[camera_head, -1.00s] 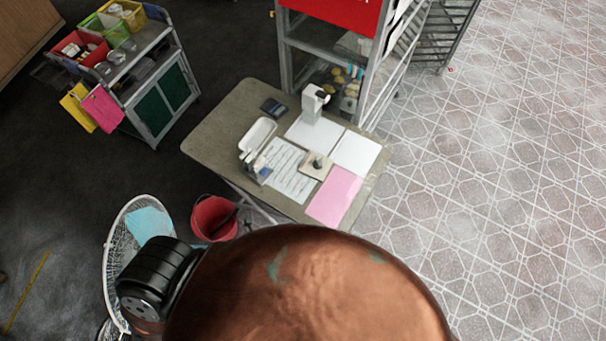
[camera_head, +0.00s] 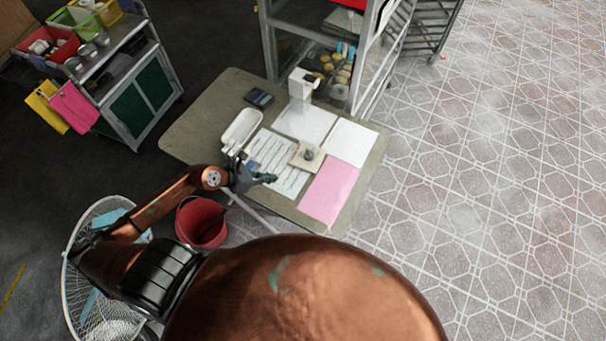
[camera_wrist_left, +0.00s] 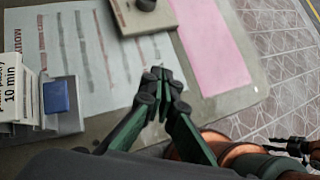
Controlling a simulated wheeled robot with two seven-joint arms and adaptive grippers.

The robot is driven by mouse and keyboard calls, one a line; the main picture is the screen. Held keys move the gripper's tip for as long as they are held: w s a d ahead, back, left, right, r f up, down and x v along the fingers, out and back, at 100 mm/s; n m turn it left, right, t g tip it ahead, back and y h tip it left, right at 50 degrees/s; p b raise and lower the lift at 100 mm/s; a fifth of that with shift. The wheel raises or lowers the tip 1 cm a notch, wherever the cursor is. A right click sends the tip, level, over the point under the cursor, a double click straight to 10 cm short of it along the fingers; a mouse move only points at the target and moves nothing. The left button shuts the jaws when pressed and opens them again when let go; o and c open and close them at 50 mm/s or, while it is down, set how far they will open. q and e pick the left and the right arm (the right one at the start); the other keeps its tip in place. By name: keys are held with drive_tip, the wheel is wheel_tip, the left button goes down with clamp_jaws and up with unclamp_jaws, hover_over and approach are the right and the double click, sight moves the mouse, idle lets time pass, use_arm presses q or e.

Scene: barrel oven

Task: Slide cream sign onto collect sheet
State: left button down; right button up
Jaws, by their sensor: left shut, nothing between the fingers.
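The cream sign (camera_head: 307,155) is a square plate with a dark grey knob. It lies flat amid several sheets on the table, and part of it shows at the top of the left wrist view (camera_wrist_left: 128,22). White sheets (camera_head: 306,122) (camera_head: 352,141) lie beyond it, a pink sheet (camera_head: 328,190) in front, and a printed sheet (camera_head: 282,178) to its left. I cannot read which is the collect sheet. My left gripper (camera_head: 268,178) is shut and empty over the printed sheet's near part, apart from the sign; its fingertips (camera_wrist_left: 161,76) show closed in the wrist view.
A white tray (camera_head: 241,128), a card stack marked "10 min" (camera_wrist_left: 12,75), a dark device (camera_head: 259,97) and a white stand (camera_head: 300,86) are on the table (camera_head: 205,115). A rack stands behind. A red bucket (camera_head: 201,222) and a fan (camera_head: 100,310) stand at the near left.

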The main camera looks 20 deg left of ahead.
sight(303, 170)
use_arm(q)
drive_tip(key=shift+m+y, duration=0.3)
drive_tip(key=shift+m, duration=0.1)
drive_tip(key=b+x, duration=0.2)
drive_tip(key=x, duration=0.1)
drive_tip(key=b+x, duration=0.2)
drive_tip(key=x, duration=0.1)
drive_tip(key=w+a+b+x, duration=0.1)
drive_tip(key=b+x, duration=0.1)
drive_tip(key=x, duration=0.2)
drive_tip(key=shift+w+b, duration=0.1)
drive_tip(key=shift+b, duration=0.2)
drive_tip(key=shift+w+d+r, duration=0.1)
drive_tip(key=shift+w+d, duration=0.5)
drive_tip(key=shift+w, duration=0.2)
drive_tip(key=shift+w+d+r, duration=0.1)
drive_tip(key=shift+w+d, duration=0.5)
drive_tip(key=shift+w, duration=0.25)
use_arm(e)
wheel_tip(303, 170, down, 7)
drive_tip(key=s, duration=0.2)
drive_tip(key=shift+f, duration=0.2)
